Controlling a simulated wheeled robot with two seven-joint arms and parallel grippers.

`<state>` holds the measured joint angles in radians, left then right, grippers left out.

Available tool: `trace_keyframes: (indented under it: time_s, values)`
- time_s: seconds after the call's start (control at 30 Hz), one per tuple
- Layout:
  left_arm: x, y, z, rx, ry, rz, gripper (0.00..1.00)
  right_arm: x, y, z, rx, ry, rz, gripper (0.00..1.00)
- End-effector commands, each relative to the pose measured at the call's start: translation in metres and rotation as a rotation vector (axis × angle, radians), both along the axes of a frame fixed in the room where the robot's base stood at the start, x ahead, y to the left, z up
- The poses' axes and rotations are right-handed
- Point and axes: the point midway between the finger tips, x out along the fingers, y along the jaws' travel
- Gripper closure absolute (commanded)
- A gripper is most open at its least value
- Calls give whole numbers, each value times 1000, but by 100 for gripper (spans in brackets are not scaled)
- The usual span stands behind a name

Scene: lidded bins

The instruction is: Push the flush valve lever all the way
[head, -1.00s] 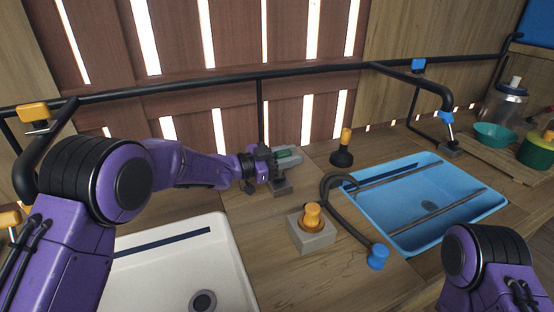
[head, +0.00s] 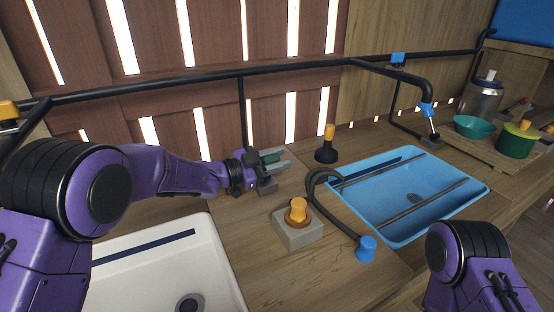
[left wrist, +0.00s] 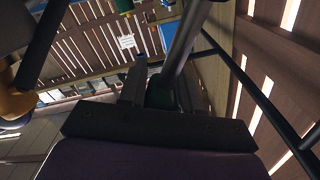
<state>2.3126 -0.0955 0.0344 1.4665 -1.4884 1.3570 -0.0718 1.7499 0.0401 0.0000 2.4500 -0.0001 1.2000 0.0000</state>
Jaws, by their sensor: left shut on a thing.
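A green lever (head: 270,158) shows between the fingers of my left gripper (head: 274,162) in the head view. My left gripper is shut on it, and the fingers hide most of it. Below it, a small grey base (head: 268,187) sits on the wooden counter near the back wall. In the left wrist view, the dark green piece (left wrist: 160,92) is between the two grey fingers (left wrist: 158,85). I cannot clearly tell how far the lever is turned. My right gripper is out of view; only part of my right arm shows at the lower right.
A grey block with an orange knob (head: 298,209) stands in front of the lever. A curved dark spout with a blue end (head: 367,248) and a blue basin (head: 450,205) are to the right. A white basin (head: 215,262) is at lower left. An orange-topped black post (head: 328,150) stands nearby.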

Motion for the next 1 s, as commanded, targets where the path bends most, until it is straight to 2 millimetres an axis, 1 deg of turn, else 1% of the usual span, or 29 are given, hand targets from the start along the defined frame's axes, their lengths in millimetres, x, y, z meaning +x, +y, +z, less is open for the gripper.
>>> trace_keyframes:
  time_s: [0.03, 0.07, 0.1, 0.13, 0.17, 0.47, 0.57, 0.8, 0.9, 1.0]
  values:
    - [-2, -2, -4, 1, 9, -4, 97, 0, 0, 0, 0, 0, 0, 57]
    - [-2, -2, -4, 1, 10, -5, 97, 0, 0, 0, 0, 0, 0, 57]
    - [-2, -2, -4, 1, 10, -5, 60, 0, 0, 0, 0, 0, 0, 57]
    - [-2, -2, -4, 1, 9, -4, 51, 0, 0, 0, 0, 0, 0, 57]
    - [-2, -2, -4, 1, 9, -4, 49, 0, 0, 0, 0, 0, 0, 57]
    - [-2, 3, -2, 1, 5, 0, 49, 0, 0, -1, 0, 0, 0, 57]
    - [-8, 15, -2, 2, 4, 2, 49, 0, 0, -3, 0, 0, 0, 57]
    - [-36, 64, -3, 0, 6, 1, 49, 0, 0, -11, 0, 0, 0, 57]
    - [-45, 79, -3, 1, 5, -1, 49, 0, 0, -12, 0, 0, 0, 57]
    - [-51, 87, -3, 1, 7, -2, 49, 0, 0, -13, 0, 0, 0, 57]
